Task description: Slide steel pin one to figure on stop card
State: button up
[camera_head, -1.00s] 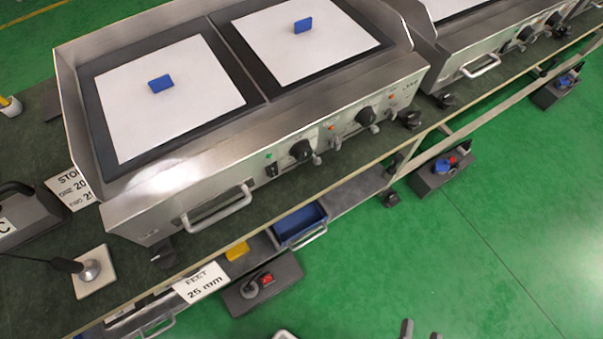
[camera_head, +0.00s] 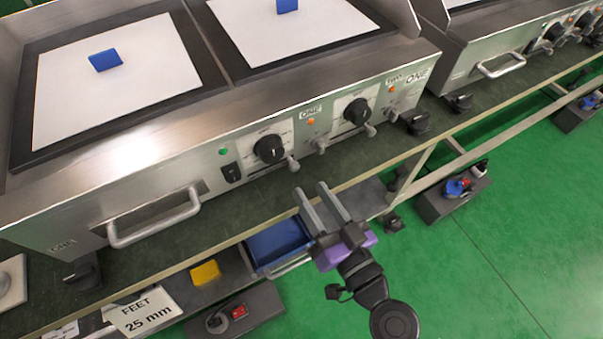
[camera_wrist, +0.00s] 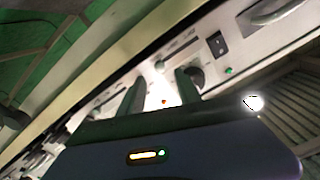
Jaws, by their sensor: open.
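A steel griddle (camera_head: 150,150) stands on the bench, with black knobs (camera_head: 270,149) on its front panel. Small steel pins show beside the knobs, one right of the left knob (camera_head: 293,163) and another (camera_head: 321,147) farther right. A label reading ONE (camera_head: 310,112) sits above them; I cannot tell surely which pin is pin one. My gripper (camera_head: 310,188) is open and empty, its fingers pointing at the panel just below these pins. In the wrist view the two fingers (camera_wrist: 160,78) stand apart before the panel and partly cover a knob. The stop card is not in view now.
A bar handle (camera_head: 155,222) juts from the griddle front at left. A blue bin (camera_head: 278,245), a yellow block (camera_head: 205,272) and a FEET 25 mm card (camera_head: 142,312) are below the bench edge.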

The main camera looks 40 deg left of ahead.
aim_at(297, 170)
jog(key=x, duration=0.6)
jog(key=shift+w+a, duration=0.1)
jog(key=shift+a, duration=0.1)
grip_shut()
dwell(1.2)
